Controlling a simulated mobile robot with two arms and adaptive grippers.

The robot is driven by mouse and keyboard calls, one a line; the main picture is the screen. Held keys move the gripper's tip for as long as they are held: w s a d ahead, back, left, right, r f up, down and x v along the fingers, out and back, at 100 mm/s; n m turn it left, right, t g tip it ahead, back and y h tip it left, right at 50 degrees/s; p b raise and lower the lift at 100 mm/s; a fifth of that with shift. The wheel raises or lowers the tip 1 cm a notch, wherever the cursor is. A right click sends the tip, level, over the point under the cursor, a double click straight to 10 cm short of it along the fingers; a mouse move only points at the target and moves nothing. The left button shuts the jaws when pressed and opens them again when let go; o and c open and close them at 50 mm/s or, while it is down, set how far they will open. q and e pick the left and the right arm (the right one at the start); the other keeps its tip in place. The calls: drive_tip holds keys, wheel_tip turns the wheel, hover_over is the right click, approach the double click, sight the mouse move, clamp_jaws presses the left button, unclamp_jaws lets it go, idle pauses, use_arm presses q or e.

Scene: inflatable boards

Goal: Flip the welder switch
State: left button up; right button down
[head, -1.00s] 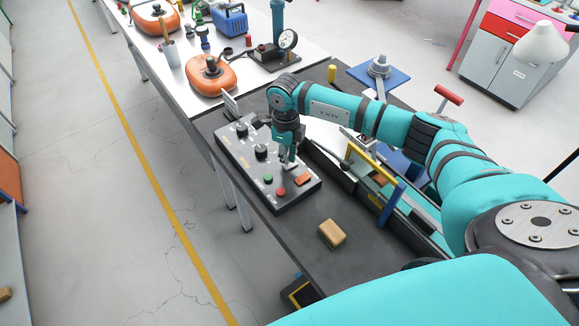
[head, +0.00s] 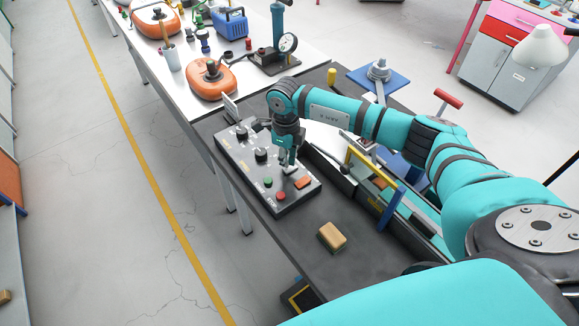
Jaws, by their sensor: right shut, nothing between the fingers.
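The welder control box (head: 229,154) is a grey panel with a dark base on the dark bench. It carries black knobs (head: 261,154), a green button (head: 268,181), a red button (head: 281,195) and an orange rocker switch (head: 304,182). My right gripper (head: 289,169) is shut and empty, pointing down over the panel, close beside the orange switch and above the buttons. Its fingertips hide a small part of the panel, and I cannot tell whether they touch it. My left gripper is not in view.
A tan block (head: 332,236) lies on the bench in front of the box. A long welder machine with a yellow frame (head: 362,170) stands right of the box. Orange inflatable pieces (head: 212,78) and a gauge pump (head: 287,43) sit on the white table behind.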

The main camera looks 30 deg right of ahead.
sight(287, 169)
drive_tip(key=shift+f, duration=0.1)
idle(0.3)
drive_tip(key=shift+s+f+b, duration=0.1)
drive_tip(key=shift+f+b, duration=1.05)
drive_tip(key=shift+f, duration=0.1)
idle(0.5)
drive_tip(key=shift+r+p, duration=0.6)
drive_tip(key=shift+r, duration=0.2)
drive_tip(key=shift+r+p, duration=1.55)
drive_tip(key=shift+r, duration=1.2)
